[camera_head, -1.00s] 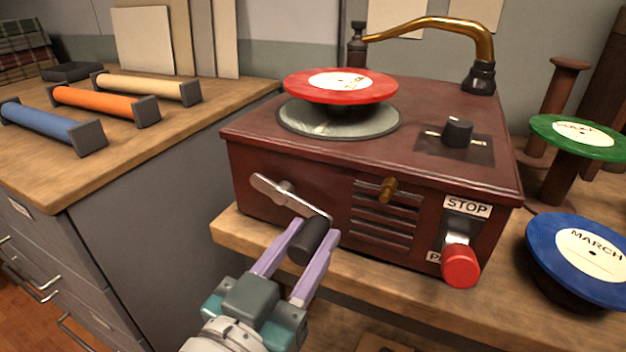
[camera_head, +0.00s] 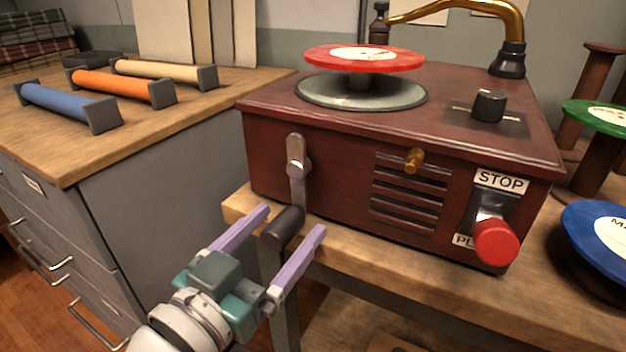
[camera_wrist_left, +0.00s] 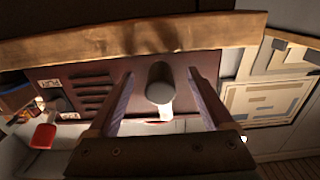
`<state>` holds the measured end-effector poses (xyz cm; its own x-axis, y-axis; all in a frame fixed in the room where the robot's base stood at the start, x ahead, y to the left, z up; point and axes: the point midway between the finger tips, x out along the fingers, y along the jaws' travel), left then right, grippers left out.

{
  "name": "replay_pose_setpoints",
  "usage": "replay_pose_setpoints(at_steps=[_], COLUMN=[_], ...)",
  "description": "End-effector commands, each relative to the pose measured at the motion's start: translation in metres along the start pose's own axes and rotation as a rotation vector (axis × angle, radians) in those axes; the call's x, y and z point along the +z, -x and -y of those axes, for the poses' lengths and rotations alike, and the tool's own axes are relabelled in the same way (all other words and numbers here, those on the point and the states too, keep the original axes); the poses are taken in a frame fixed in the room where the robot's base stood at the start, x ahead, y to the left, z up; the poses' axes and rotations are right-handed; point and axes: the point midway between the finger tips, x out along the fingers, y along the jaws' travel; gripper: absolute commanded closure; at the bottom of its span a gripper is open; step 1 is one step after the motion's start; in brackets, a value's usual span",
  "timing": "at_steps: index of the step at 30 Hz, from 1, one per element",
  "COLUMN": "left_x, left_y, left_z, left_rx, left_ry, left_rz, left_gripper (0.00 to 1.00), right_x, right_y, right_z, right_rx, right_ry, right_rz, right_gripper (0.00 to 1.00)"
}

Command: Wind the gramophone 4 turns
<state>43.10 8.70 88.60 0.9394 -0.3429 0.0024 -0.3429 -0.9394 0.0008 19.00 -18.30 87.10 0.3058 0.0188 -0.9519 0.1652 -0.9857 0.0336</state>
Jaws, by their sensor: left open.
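The gramophone (camera_head: 335,180) is a dark red-brown box on a wooden table. Its metal crank (camera_head: 297,170) on the front hangs down, with a dark cylindrical handle (camera_head: 284,228) at the lower end. My left gripper (camera_head: 296,221) is open, its two lilac fingers on either side of the handle and apart from it. In the left wrist view the handle (camera_wrist_left: 160,82) stands between the spread fingers. A red-knobbed lever (camera_head: 496,242) is below a STOP label. My right gripper is not in view.
A green record (camera_head: 598,114) and a blue record (camera_head: 600,236) stand at the right. A brass tonearm (camera_head: 450,12) arches behind the turntable. Blue (camera_head: 62,103), orange (camera_head: 110,87) and cream rolls lie on the left cabinet top. The table edge (camera_head: 370,258) runs below the crank.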

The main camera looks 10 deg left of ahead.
Motion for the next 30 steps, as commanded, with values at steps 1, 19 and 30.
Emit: replay_pose_setpoints(at_steps=[1, 19, 30], left_x=[0.0, -0.003, -0.001], left_y=[0.0, 0.022, 0.055], left_z=[0.0, 0.0, 0.0], left_rx=[0.0, 0.0, -0.001], left_ry=[0.0, 0.0, 0.0], left_rz=[-0.001, 0.0, 0.001], left_gripper=[0.15, 0.15, 0.15], right_x=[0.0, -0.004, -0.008], right_y=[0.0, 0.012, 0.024], right_z=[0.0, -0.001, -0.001], right_rx=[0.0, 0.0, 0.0], right_ry=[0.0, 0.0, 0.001], right_rz=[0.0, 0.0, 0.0], right_gripper=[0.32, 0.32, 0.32])
